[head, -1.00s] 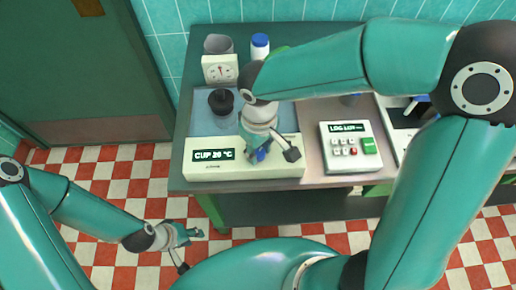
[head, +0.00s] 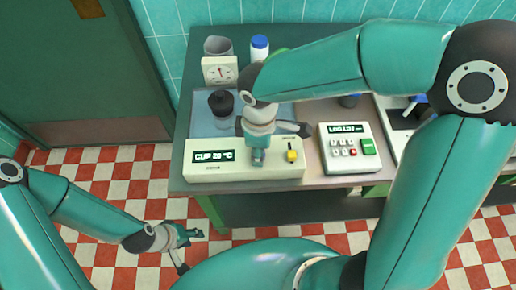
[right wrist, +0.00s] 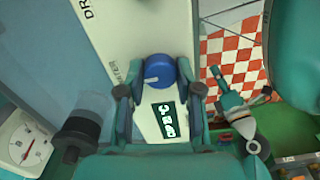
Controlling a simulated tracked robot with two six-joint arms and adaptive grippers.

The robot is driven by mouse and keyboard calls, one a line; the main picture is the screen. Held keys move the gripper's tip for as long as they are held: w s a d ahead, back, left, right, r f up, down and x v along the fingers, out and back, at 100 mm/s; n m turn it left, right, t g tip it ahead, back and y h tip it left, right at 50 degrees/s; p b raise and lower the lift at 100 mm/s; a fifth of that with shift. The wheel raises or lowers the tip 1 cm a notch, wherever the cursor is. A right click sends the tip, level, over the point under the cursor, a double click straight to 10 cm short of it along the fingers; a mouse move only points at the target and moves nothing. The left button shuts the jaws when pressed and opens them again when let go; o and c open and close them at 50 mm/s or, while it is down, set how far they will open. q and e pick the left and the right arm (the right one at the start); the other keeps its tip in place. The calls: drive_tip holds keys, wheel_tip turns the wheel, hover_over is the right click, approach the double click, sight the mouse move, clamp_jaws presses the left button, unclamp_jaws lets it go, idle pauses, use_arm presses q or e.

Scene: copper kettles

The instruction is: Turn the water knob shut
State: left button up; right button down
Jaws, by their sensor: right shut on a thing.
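The blue water knob (right wrist: 160,72) is on the pale machine front, beside a partly covered label, in the right wrist view. A white mark shows on its face. My right gripper (right wrist: 160,90) has a finger on each side of the knob and is shut on it. In the head view my right gripper (head: 257,158) points down at the machine (head: 230,173) and hides the knob. A display (head: 213,156) reading about "CUP 20 °C" is left of it. My left gripper (head: 190,235) hangs over the floor, away from the machine; its finger opening is unclear.
A yellow knob (head: 291,156) is right of my right gripper. A dark-topped vessel (head: 221,103), a dial gauge (head: 220,71) and a blue-capped bottle (head: 260,47) stand behind. A keypad box (head: 349,147) is at right. The checkered floor in front is open.

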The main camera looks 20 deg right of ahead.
drive_tip(key=shift+w, duration=0.1)
idle(0.3)
drive_tip(key=c, duration=0.8)
unclamp_jaws()
drive_tip(key=shift+o, duration=0.2)
wheel_tip(320, 180, up, 12)
